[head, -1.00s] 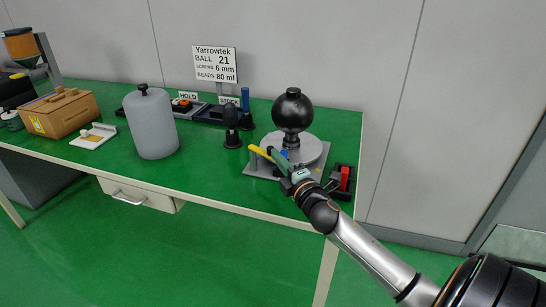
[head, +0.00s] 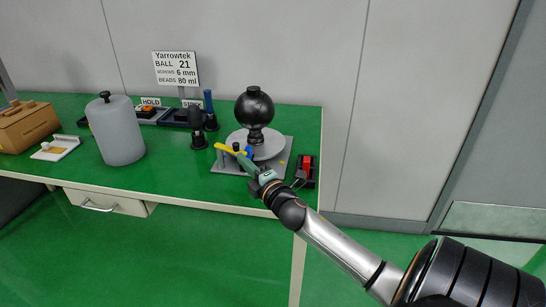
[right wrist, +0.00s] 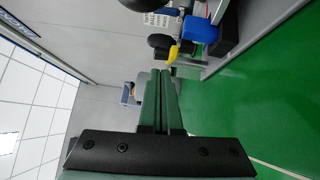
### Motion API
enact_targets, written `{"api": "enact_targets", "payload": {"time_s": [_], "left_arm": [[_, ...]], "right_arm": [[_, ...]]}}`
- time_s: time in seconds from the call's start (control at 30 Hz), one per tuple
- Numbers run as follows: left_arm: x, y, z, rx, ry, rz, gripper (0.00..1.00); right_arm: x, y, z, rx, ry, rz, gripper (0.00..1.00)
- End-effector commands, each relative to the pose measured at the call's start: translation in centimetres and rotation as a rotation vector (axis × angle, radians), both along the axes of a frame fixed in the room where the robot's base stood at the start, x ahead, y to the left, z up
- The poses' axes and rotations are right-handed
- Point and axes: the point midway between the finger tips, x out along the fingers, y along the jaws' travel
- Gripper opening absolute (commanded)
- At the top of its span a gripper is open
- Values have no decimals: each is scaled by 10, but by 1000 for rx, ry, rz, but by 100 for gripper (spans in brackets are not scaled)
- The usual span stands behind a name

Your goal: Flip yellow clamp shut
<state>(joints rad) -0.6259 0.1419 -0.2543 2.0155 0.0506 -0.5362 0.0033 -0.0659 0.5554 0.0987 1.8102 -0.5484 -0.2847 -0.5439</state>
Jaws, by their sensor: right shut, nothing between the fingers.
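The yellow clamp lever (head: 228,149) lies low at the front left of the round grey stand, with a black knob (head: 236,147) by it and a blue part (head: 249,152) to its right. My right gripper (head: 241,157) is shut and empty, its green fingers close to the clamp; I cannot tell whether they touch it. In the right wrist view, the shut fingers (right wrist: 160,76) point toward the yellow lever end (right wrist: 173,54), the black knob (right wrist: 159,40) and the blue block (right wrist: 200,30). My left gripper is out of view.
A black ball (head: 254,107) sits on the stand (head: 270,148) above the clamp. A red part in a black holder (head: 306,168) is to the right. A grey canister (head: 116,130) and black-tipped tools stand left. The green table front is clear.

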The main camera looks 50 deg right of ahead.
Motion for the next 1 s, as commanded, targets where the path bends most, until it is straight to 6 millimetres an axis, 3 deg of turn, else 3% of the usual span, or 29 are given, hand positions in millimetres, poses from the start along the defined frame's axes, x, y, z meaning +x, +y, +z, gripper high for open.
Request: {"api": "enact_targets", "payload": {"time_s": [0.5, 0.7, 1.0], "left_arm": [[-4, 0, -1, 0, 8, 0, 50], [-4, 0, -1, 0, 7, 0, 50], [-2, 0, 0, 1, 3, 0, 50]], "right_arm": [[-83, 0, -6, 1, 2, -1, 0], [-98, 0, -6, 1, 0, 0, 0], [-100, 0, -6, 0, 0, 0, 0]]}}
